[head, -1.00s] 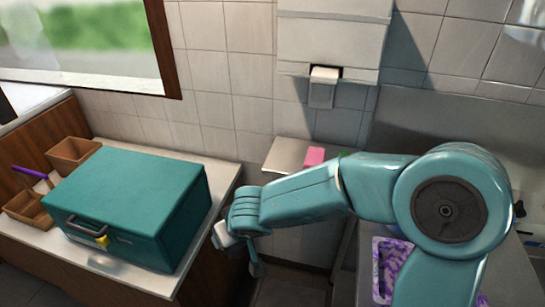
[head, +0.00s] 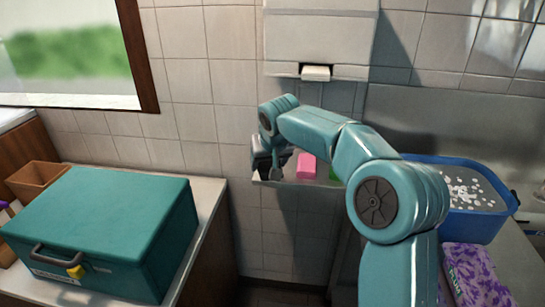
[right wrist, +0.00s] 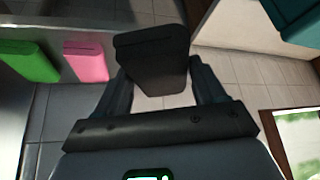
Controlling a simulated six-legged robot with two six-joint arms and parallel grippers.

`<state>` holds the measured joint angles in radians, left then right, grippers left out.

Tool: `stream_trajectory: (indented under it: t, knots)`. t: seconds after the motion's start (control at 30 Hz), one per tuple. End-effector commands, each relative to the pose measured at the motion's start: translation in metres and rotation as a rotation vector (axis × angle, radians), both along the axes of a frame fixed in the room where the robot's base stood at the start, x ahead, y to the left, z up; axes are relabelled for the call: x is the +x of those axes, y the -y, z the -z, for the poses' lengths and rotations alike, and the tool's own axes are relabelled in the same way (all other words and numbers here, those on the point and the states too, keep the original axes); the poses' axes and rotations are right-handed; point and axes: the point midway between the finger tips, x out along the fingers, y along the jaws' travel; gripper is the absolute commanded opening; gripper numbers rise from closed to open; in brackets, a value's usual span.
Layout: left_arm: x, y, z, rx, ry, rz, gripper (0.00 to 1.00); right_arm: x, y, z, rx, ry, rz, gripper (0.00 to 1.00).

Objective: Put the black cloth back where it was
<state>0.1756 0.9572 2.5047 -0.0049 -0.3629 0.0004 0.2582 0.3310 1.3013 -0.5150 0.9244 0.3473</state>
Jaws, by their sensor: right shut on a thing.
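The black cloth (right wrist: 153,62) is a dark, folded, block-like piece between the two fingers of my right gripper (right wrist: 155,88) in the right wrist view. The fingers are shut on its sides. In the head view my right gripper (head: 268,172) is at the left end of a small wall shelf (head: 290,182); the cloth is hard to tell from the dark fingers there. A pink cloth (right wrist: 86,61) and a green cloth (right wrist: 28,61) stand side by side on the shelf, apart from the black one. I cannot tell whether the black cloth touches the shelf. My left gripper is not in view.
A teal case (head: 105,225) sits on the left counter, with a brown bin (head: 38,180) behind it. A wall dispenser (head: 318,40) hangs above the shelf. A blue tub (head: 480,222) and a purple patterned pack (head: 478,278) are at the right. A gap separates the counters.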

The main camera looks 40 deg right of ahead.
Motion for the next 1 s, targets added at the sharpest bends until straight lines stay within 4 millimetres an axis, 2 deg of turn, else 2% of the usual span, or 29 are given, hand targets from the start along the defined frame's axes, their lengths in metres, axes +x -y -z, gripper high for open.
stream_trajectory:
  t: [0.03,0.2,0.4,0.57,0.7,0.87,1.0]
  knots:
    - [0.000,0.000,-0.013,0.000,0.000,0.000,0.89,0.011,0.013,-0.006,0.000,-0.002,0.004,0.45]
    - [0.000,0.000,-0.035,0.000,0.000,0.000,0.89,0.040,0.047,-0.005,0.000,-0.002,0.000,0.45]
    - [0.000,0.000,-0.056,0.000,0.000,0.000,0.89,0.062,0.070,-0.004,0.001,-0.002,0.000,0.45]
    - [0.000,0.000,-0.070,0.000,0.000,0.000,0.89,0.073,0.083,-0.003,0.000,-0.001,-0.002,0.45]
    - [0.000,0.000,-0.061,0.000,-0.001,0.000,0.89,0.072,0.083,0.022,0.001,-0.003,-0.003,0.45]
    - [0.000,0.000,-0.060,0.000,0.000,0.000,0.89,0.072,0.083,0.034,0.000,-0.001,-0.003,0.45]
    - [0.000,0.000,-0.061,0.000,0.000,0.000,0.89,0.072,0.083,0.056,0.001,-0.003,-0.003,0.45]
